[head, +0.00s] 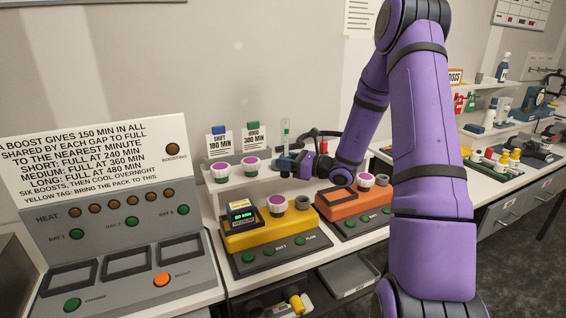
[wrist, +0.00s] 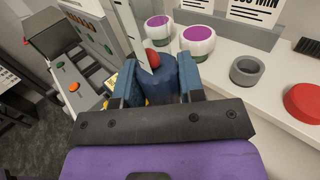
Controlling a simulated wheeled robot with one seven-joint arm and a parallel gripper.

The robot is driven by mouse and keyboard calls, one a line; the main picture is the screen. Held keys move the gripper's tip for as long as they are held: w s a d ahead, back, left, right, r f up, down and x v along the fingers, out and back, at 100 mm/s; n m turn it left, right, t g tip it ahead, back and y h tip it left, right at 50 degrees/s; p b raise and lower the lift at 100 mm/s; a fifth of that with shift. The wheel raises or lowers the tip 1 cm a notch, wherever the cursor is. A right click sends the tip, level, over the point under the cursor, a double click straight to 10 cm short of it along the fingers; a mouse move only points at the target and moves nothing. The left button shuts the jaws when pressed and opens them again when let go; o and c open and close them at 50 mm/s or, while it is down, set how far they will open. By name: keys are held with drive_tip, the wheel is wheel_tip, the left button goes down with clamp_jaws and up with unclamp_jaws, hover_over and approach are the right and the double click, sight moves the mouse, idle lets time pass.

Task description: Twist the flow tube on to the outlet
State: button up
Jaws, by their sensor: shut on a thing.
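The flow tube is a clear upright tube with a red ball (wrist: 152,58) low inside it and a blue round base (wrist: 160,85). In the head view its clear part (head: 285,132) rises above the shelf. My gripper (wrist: 158,88) is shut on the blue base, one blue finger on each side; in the head view it (head: 286,164) is small, beside the shelf's front edge. Grey round fittings stand on the yellow unit (head: 248,238) and the orange unit (head: 335,205). I cannot tell which fitting is the outlet; the underside of the tube is hidden.
White caps with purple tops (head: 222,170) stand on the shelf below two signs (head: 220,143). A grey ring (wrist: 246,71) and a red round thing (wrist: 305,102) sit on the shelf. A grey charging panel (head: 130,245) stands left. My arm hides part of the bench.

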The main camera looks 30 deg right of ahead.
drive_tip(key=shift+s+d+f, duration=0.25)
drive_tip(key=shift+f, duration=0.1)
drive_tip(key=s+d+f, duration=0.2)
drive_tip(key=d+f, duration=0.3)
drive_tip(key=f, duration=0.1)
drive_tip(key=shift+s, duration=0.25)
idle(0.7)
idle(0.3)
drive_tip(key=shift+w+d, duration=0.2)
drive_tip(key=shift+w, duration=0.35)
drive_tip(key=shift+f, duration=2.8)
idle(0.9)
drive_tip(key=m+t+h, duration=0.1)
drive_tip(key=m+h, duration=0.2)
drive_tip(key=h, duration=0.1)
drive_tip(key=m+t+h, duration=0.2)
drive_tip(key=m+h, duration=0.1)
drive_tip(key=h, duration=0.1)
drive_tip(key=shift+h, duration=0.4)
drive_tip(key=shift+m+h, duration=1.6)
drive_tip(key=shift+h, duration=0.9)
